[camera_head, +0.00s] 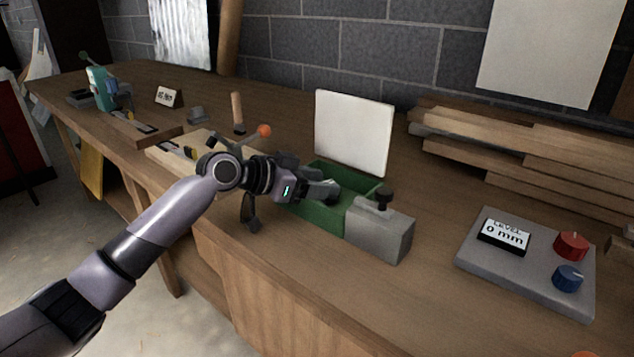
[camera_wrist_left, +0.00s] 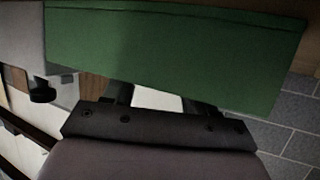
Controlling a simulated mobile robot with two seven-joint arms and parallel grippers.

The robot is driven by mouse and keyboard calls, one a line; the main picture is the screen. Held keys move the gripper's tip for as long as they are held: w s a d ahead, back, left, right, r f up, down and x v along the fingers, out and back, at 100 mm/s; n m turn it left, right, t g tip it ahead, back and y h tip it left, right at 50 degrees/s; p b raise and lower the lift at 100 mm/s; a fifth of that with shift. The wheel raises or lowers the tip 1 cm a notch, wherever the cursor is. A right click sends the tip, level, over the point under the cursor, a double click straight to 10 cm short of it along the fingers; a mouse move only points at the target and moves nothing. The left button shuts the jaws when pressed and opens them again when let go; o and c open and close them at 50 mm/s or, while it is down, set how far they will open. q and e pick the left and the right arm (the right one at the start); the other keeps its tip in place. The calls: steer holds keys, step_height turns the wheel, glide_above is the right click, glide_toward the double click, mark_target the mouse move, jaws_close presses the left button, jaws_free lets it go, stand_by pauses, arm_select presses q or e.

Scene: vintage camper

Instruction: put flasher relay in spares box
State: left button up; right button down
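A green open-topped box (camera_head: 318,215), which I take to be the spares box, stands on the bench. My left gripper (camera_head: 330,188) reaches over it from the left, with its fingertips low at the box opening. In the left wrist view a green wall (camera_wrist_left: 170,55) of the box covers the fingertips. A gap shows between the two fingers (camera_wrist_left: 160,98), with a pale patch in it. Whether that is a held thing or the white board behind is unclear. I cannot make out the flasher relay for certain. My right gripper is not in view.
A grey block with a black knob (camera_head: 380,231) stands close to the box's right end. A white board (camera_head: 353,133) rises behind the box. A control panel (camera_head: 525,262) sits farther right, stacked planks (camera_head: 520,150) behind it. A wooden tray (camera_head: 165,155) lies left.

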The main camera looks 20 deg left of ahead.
arm_select(q)
steer(key=shift+r, duration=0.1)
steer(key=v, duration=1)
steer(key=shift+s+a+b, duration=0.15)
steer(key=shift+a+b, duration=0.1)
steer(key=shift+b, duration=0.05)
steer(key=shift+v, duration=0.75)
